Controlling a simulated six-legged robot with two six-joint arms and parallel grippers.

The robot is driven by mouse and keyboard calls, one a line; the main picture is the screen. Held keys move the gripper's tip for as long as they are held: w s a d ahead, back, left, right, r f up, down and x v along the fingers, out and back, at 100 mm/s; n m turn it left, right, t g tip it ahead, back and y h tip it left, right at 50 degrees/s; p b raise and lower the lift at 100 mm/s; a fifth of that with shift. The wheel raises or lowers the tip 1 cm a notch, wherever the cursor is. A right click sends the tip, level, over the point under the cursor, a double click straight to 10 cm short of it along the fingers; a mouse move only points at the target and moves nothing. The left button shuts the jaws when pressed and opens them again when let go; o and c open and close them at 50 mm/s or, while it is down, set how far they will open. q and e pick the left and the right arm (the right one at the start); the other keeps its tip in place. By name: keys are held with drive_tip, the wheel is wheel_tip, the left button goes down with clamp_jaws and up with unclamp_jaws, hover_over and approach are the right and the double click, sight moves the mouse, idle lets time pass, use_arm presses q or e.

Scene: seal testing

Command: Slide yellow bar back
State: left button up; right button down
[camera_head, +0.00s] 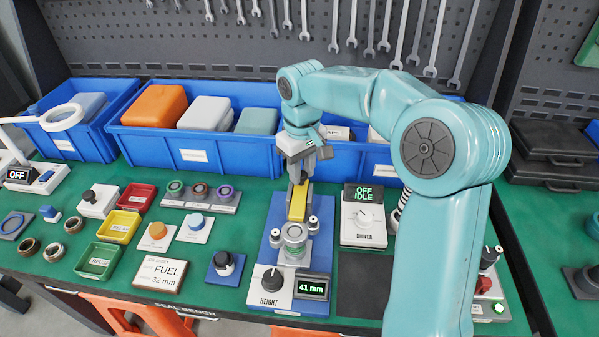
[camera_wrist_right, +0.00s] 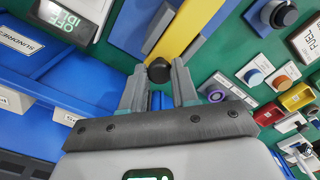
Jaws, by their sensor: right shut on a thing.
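The yellow bar (camera_head: 297,203) lies lengthwise on the blue test fixture (camera_head: 270,240), behind a round metal clamp (camera_head: 293,240). In the right wrist view the yellow bar (camera_wrist_right: 187,32) runs up from a black knob (camera_wrist_right: 158,70) at its near end there. My right gripper (camera_head: 302,172) reaches down at the far end of the bar. In the wrist view its two fingers (camera_wrist_right: 159,76) are shut on the black knob. My left gripper is not in view.
The fixture's height dial (camera_head: 271,282) stands in front, with a display (camera_head: 312,288) reading 41 mm. The driver box (camera_head: 363,215) at the right reads OFF IDLE. Blue bins (camera_head: 200,145) stand close behind. Small trays, rings and buttons fill the green bench at the left.

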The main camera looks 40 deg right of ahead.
use_arm(q)
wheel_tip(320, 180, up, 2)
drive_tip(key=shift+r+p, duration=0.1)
drive_tip(key=shift+p, duration=0.4)
use_arm(e)
drive_tip(key=shift+w+d+r, duration=0.15)
drive_tip(key=shift+w+d, duration=0.75)
drive_tip(key=shift+d, duration=0.2)
drive_tip(key=c, duration=0.8)
unclamp_jaws()
drive_tip(key=shift+w+d, duration=0.1)
drive_tip(key=shift+c, duration=0.2)
